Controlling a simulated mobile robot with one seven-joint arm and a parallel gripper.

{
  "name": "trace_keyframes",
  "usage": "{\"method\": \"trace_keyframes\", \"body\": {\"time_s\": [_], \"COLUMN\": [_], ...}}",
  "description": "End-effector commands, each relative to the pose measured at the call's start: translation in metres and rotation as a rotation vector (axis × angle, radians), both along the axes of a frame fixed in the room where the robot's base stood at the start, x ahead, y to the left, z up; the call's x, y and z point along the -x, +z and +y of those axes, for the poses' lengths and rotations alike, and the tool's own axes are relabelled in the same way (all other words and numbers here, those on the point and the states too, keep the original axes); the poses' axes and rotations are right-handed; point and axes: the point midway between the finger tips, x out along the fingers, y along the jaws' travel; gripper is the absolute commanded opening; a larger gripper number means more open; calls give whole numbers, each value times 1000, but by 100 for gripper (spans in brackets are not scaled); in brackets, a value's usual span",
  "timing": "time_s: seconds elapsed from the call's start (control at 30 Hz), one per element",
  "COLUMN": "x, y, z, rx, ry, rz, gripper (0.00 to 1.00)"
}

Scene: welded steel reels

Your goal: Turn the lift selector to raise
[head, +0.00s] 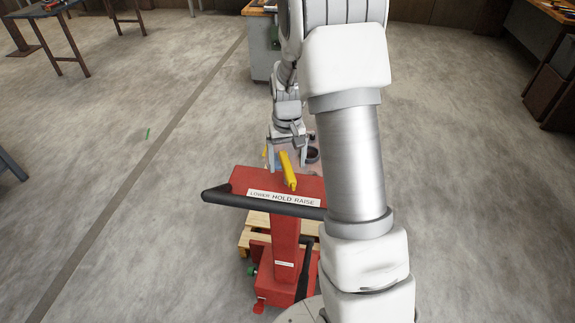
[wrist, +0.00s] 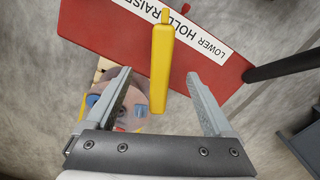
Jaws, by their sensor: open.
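The lift selector is a yellow lever (head: 288,168) on top of the red console (head: 247,182). It also shows in the wrist view (wrist: 161,65). Its narrow tip points at the white label (head: 265,196), which reads LOWER, HOLD, RAISE. The tip lies at HOLD, toward its RAISE side; I cannot tell exactly where. My gripper (head: 287,166) is open at the lever's far, thick end. In the wrist view my gripper (wrist: 159,74) has a finger on each side of the lever, with visible gaps; it does not appear to touch it.
A black handlebar (head: 245,199) runs along the console's near edge. Part of a wooden pallet (head: 257,219) shows below it. A dark round object (head: 312,155) is partly hidden beyond the console. A workbench (head: 262,50) stands farther back. Open concrete floor lies left.

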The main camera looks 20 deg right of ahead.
Motion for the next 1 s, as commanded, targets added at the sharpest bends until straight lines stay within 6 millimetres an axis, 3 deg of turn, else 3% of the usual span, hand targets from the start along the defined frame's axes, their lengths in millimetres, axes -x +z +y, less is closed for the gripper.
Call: {"method": "trace_keyframes", "body": {"time_s": [0.37,1.0], "x": [0,0], "y": [3,66], "z": [0,0], "rx": [0,0], "ry": [-1,-1], "rz": [0,-1], "gripper": [100,100]}}
